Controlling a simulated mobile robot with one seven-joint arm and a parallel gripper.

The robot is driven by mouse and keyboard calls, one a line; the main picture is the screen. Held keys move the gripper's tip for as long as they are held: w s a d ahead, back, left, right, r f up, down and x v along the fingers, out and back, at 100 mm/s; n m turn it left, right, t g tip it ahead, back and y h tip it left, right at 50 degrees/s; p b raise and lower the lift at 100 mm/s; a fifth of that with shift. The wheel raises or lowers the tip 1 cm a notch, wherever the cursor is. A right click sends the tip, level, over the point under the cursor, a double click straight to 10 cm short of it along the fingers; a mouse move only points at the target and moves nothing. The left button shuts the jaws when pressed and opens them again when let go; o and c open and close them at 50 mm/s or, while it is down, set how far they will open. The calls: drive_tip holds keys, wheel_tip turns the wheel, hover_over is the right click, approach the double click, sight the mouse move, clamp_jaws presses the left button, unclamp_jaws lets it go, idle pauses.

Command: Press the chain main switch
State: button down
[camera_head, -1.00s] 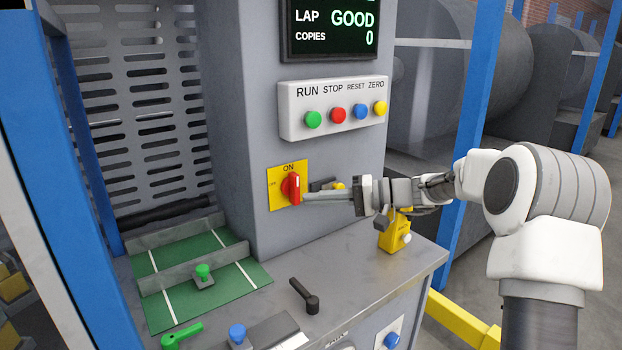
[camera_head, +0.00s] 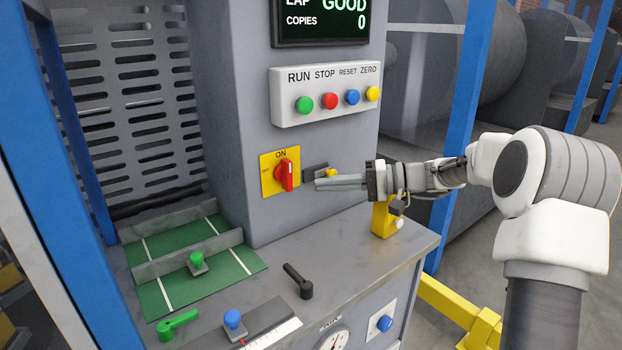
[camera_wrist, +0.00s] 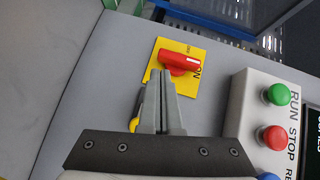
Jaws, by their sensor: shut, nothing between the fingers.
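A red rotary switch (camera_head: 286,176) sits on a yellow plate (camera_head: 267,187) marked ON, on the grey machine column. Its red handle stands about upright in the head view, its top towards the ON mark. My gripper (camera_head: 317,184) is shut and empty, just right of the switch, with a small gap in the head view. In the wrist view the closed fingertips (camera_wrist: 161,72) point at the yellow plate (camera_wrist: 188,84), beside the red handle (camera_wrist: 180,64). No label in view reads "chain", so I cannot tell if this is the named switch.
A dark block with a yellow button (camera_head: 332,173) sits right beside the switch, partly behind my fingers. A white button box (camera_head: 325,90) is above. A yellow bracket (camera_head: 386,220) stands below my gripper. A black lever (camera_head: 299,281) is on the bench.

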drive_tip(key=p+v, duration=0.1)
drive_tip(key=v, duration=1.2)
drive_tip(key=shift+d, duration=0.1)
drive_tip(key=s+a+r+g+h+p, duration=0.3)
drive_tip(key=s+a+r+h+p, duration=0.15)
drive_tip(key=s+a+h, duration=0.55)
drive_tip(key=s+d+r+t+h+p, duration=0.1)
drive_tip(key=s+r+t+h+p, duration=0.1)
drive_tip(key=s, duration=0.8)
drive_tip(key=s+d+r+t+h+p, duration=0.1)
drive_tip(key=s+p, duration=0.4)
drive_tip(key=s, duration=0.6)
drive_tip(key=d+t+h, duration=0.1)
drive_tip(key=t+h, duration=0.1)
drive_tip(key=shift+s+d+r+n+h, duration=0.15)
drive_tip(key=shift+d+r+n+h, duration=0.15)
drive_tip(key=shift+r+h, duration=0.1)
